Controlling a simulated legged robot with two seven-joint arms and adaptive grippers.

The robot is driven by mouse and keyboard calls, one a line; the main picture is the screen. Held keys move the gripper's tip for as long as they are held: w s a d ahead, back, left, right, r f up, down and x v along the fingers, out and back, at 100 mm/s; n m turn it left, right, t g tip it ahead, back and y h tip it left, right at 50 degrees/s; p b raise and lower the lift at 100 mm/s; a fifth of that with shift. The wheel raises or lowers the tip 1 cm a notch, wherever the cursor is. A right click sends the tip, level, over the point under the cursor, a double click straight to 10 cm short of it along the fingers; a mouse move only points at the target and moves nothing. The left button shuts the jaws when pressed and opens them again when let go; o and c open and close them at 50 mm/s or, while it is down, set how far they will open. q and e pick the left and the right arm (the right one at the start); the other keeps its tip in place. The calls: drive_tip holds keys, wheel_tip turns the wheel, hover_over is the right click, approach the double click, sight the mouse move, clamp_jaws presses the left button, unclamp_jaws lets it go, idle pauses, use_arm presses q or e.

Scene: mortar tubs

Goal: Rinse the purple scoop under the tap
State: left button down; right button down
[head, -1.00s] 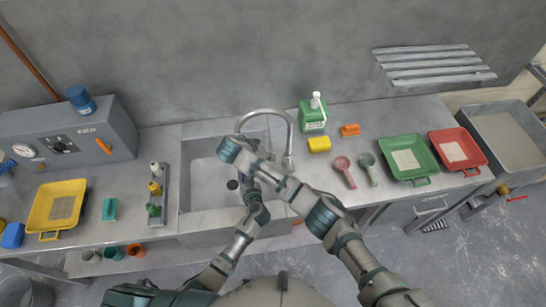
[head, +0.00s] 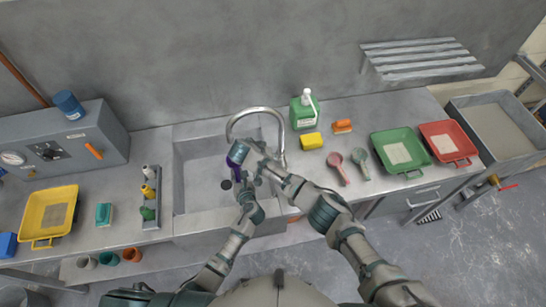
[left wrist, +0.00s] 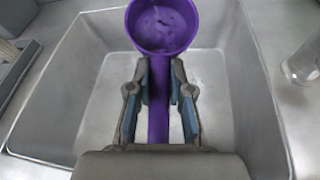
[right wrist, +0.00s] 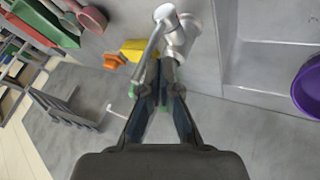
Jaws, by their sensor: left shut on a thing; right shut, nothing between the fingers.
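The purple scoop (head: 237,155) is over the sink (head: 188,205), near the tap's spout. Its bowl (left wrist: 162,25) faces the camera in the left wrist view, with paler marks inside. My left gripper (left wrist: 159,85) is shut on the scoop's handle. The tap (head: 262,110) arches over the back of the sink. My right gripper (right wrist: 163,72) is shut and empty, its tips close to the tap's lever (right wrist: 150,45) in the right wrist view; I cannot tell whether they touch. My right arm hides part of the sink in the head view.
A green bottle (head: 303,112), yellow sponge (head: 311,141) and orange block (head: 342,126) stand right of the tap. Red (head: 340,167) and grey-green (head: 361,161) scoops lie nearby. A bottle rack (head: 150,205) stands left of the sink.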

drive_tip(key=shift+w+d+r+y, duration=0.15)
drive_tip(key=shift+d+y, duration=0.2)
drive_tip(key=shift+d, duration=0.25)
drive_tip(key=shift+w+d+r+y, duration=0.1)
drive_tip(key=shift+d+y, duration=0.25)
drive_tip(key=shift+d, duration=0.25)
use_arm(q)
drive_tip(key=shift+a, duration=0.1)
